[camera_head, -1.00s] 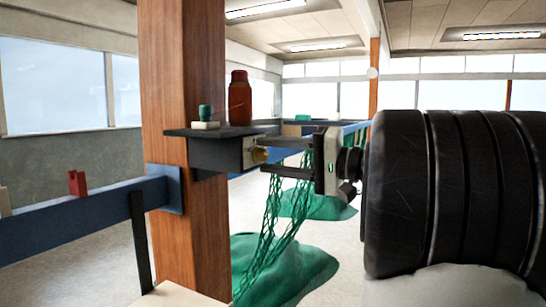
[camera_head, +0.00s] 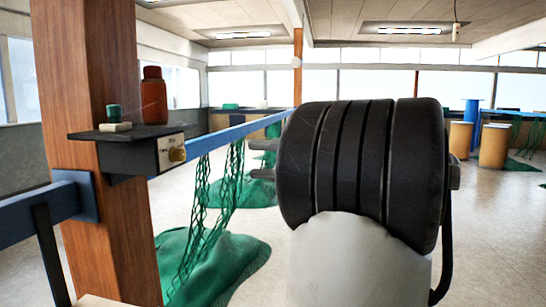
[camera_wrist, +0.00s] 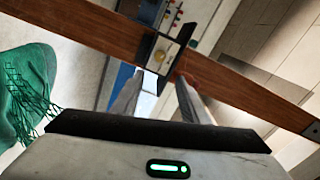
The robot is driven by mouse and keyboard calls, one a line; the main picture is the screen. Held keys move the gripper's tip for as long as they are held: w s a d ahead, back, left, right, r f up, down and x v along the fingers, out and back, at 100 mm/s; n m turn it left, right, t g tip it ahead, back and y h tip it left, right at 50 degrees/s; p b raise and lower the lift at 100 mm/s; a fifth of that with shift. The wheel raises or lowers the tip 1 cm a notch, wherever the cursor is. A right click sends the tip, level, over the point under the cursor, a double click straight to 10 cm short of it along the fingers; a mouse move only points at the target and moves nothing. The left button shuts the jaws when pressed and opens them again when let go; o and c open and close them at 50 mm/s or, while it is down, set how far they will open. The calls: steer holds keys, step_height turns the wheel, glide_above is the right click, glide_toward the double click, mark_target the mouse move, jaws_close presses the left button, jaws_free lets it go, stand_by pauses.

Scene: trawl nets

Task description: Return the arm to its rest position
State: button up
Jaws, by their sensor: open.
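My gripper (camera_wrist: 160,84) is open and empty in the wrist view, its two fingers apart. Between and beyond the fingertips is a dark box with a pale face and a brass knob (camera_wrist: 159,56), on a wooden post (camera_wrist: 90,30). In the head view the box's knob (camera_head: 177,154) is left of my gripper (camera_head: 256,159), with a clear gap between them. Most of my gripper is hidden there behind my large black arm link.
A shelf on the post (camera_head: 95,200) holds a red bottle (camera_head: 154,92) and a small green-capped item (camera_head: 114,114). A blue rail (camera_head: 225,136) carries green netting (camera_head: 210,255) down to the floor. Yellowish drums (camera_head: 494,145) stand at the right.

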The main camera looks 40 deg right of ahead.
steer(key=shift+s+d, duration=0.45)
steer(key=shift+s, duration=0.1)
